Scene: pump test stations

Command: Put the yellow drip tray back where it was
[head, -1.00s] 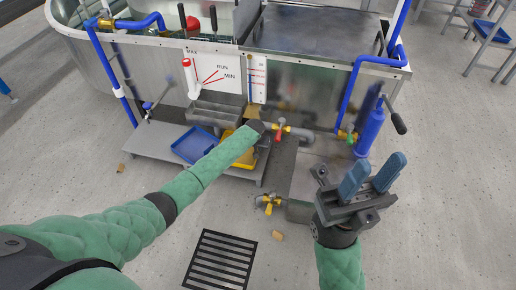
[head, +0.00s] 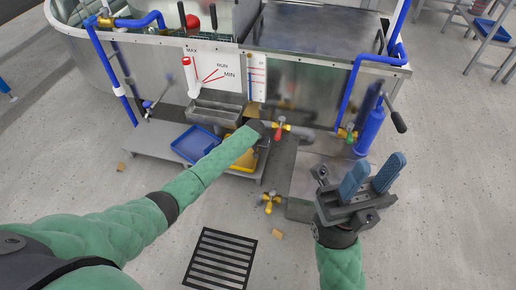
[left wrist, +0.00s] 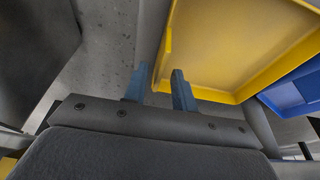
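The yellow drip tray (head: 246,161) sits on the low grey shelf under the tank, partly hidden by my left arm in the head view. In the left wrist view the tray (left wrist: 235,45) fills the upper right, with its near side wall running up the picture. My left gripper (left wrist: 158,88) is open, with one blue finger on each side of that wall. A gap shows between the fingers; contact is unclear. In the head view my left fingers are hidden. My right gripper (head: 371,175) is open and empty, in the air at the right.
A blue tray (head: 195,144) lies left of the yellow one on the shelf (head: 150,140). A grey trough (head: 216,113) is above them. A red-handled valve (head: 280,130) and pipe are close right of my left gripper. A floor grate (head: 219,259) lies in front.

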